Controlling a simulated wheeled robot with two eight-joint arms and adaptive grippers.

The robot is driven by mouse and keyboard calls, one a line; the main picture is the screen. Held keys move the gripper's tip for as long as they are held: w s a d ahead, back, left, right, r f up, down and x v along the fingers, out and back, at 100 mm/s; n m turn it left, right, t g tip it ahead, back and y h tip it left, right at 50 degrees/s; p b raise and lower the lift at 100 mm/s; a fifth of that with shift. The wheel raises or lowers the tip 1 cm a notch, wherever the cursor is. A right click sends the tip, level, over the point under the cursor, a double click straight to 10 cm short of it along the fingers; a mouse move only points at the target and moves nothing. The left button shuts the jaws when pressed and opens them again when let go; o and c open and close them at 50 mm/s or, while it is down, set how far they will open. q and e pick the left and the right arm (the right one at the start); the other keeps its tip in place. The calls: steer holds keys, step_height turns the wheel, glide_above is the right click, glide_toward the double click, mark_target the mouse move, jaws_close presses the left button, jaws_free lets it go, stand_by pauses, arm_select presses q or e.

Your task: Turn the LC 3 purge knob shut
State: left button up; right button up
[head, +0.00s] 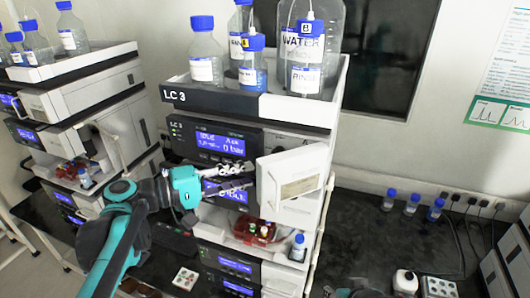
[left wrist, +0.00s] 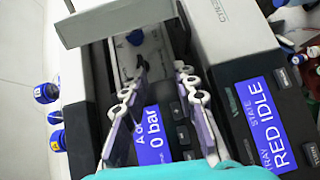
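The LC 3 stack (head: 225,135) stands in the middle of the head view, with its pump display (head: 220,143) lit blue. A white door (head: 295,175) stands open on its front. My left gripper (head: 222,178) is in front of the stack, left of the door. In the left wrist view its two fingers (left wrist: 161,68) are apart with nothing between them, short of the knob.
Bottles, including a large WATER bottle (head: 312,40), stand in the stack's top tray. Another stack (head: 85,100) is to the left. Small blue-capped bottles (head: 412,204) stand along the back of the black bench (head: 365,235), which has free room right of the stack.

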arm_select(q)
steer(key=w+d+r+h+p, duration=0.1)
steer(key=w+d+r, duration=0.1)
steer(key=w+d, duration=0.2)
steer(key=d, duration=0.2)
steer(key=shift+w+d+r, duration=0.15)
steer(key=shift+d+r, duration=0.1)
steer(key=shift+d, duration=0.05)
jaws_close()
